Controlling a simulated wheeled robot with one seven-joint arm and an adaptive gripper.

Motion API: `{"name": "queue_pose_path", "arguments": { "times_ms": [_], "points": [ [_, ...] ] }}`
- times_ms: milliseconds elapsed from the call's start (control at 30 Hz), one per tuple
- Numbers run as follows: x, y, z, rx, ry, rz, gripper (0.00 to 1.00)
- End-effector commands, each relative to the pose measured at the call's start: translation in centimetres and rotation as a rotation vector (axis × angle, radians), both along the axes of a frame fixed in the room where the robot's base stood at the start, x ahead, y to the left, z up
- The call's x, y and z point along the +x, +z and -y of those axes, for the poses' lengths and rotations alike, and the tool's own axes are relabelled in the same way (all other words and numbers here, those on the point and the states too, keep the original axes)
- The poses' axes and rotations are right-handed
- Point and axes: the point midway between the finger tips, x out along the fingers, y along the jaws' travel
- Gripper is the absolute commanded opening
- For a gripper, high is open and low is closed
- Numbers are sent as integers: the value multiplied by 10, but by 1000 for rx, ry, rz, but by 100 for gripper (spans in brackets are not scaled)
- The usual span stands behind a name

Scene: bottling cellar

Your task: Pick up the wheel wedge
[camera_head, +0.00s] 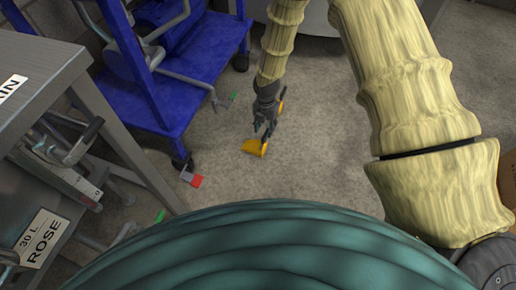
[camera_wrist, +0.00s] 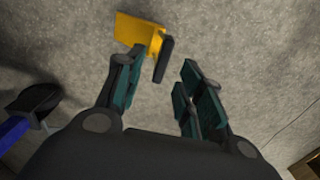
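The wheel wedge, a yellow block with a black edge (camera_head: 254,147), lies on the grey floor just below my gripper in the head view. In the wrist view the wedge (camera_wrist: 138,32) is at the top, beyond the fingertips and more toward the left finger. My gripper (camera_head: 265,126) points down at the floor near the wedge. In the wrist view my gripper (camera_wrist: 160,85) has its two fingers apart, with bare floor showing between them. The left fingertip overlaps the wedge's lower edge in the picture; I cannot tell whether they touch.
A blue wheeled cart (camera_head: 200,75) stands left of my gripper, with castors on the floor. A grey metal table (camera_head: 100,105) is at the left, with a "30 L ROSE" sign (camera_head: 42,238). A small red and white piece (camera_head: 192,178) lies near a castor. Floor right of my gripper is clear.

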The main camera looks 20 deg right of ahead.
Motion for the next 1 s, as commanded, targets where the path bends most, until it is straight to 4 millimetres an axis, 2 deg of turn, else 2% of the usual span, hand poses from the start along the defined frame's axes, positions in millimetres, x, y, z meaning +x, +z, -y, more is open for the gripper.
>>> {"name": "queue_pose_path", "arguments": {
  "times_ms": [267,633,967,1000],
  "points": [
    [0,-15,1,0,-1,0,38],
    [0,-54,4,-1,-1,1,38],
    [0,-57,4,0,-1,1,38],
    [0,-57,4,0,-1,1,30]
  ]
}}
